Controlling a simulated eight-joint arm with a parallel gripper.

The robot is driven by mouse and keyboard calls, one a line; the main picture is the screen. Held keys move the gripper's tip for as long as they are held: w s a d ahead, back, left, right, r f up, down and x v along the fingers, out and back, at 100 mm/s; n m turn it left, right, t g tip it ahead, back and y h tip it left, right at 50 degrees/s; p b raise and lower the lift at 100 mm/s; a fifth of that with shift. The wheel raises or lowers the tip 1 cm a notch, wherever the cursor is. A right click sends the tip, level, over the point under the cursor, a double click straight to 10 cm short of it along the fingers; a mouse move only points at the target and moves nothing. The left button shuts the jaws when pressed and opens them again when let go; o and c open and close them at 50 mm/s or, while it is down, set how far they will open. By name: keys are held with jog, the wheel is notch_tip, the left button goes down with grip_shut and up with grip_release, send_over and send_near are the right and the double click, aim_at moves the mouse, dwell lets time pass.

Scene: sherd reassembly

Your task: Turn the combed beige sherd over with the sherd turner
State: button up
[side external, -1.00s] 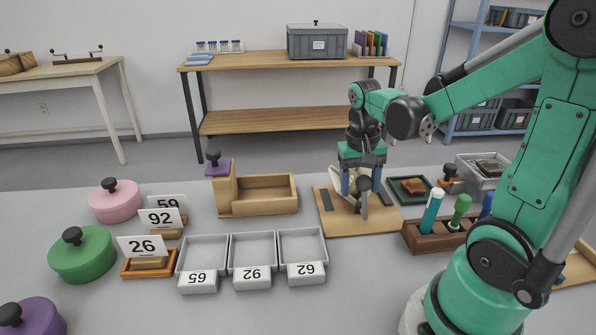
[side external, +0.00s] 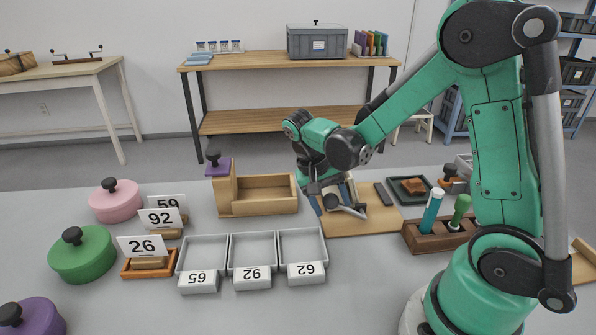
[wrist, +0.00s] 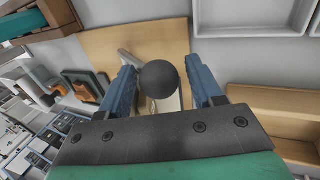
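The sherd turner's wooden board (side external: 373,222) lies on the grey table, with a dark strip (side external: 383,193) toward its right end. My gripper (side external: 335,199) is tilted low over the board's left part. In the wrist view, a dark ball knob (wrist: 158,76) sits between my two blue fingers, with a gap on each side. The fingers are apart. A pale beige piece (wrist: 168,104) shows behind the knob; I cannot tell whether it is the combed sherd or part of the turner. My gripper hides much of the turner in the side view.
An open wooden box (side external: 262,207) stands left of the board, and numbered grey trays (side external: 253,284) stand in front. A dark tray with a brown sherd (side external: 412,186) and a rack of coloured tools (side external: 430,240) are to the right.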

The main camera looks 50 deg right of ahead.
jog(key=shift+w+a+f, duration=0.25)
jog(key=shift+f, duration=0.25)
jog(key=shift+w+r, duration=0.1)
jog(key=shift+v, duration=2.55)
jog(key=shift+a, duration=0.15)
jog(key=s+a+r+n+t+y, duration=0.2)
jog(key=a+r+n+t, duration=0.3)
jog(key=n+t, duration=0.4)
jog(key=shift+s+a+r+t+y, duration=0.15)
jog(key=shift+s+a+t+y, duration=0.35)
jog(key=shift+a, duration=0.35)
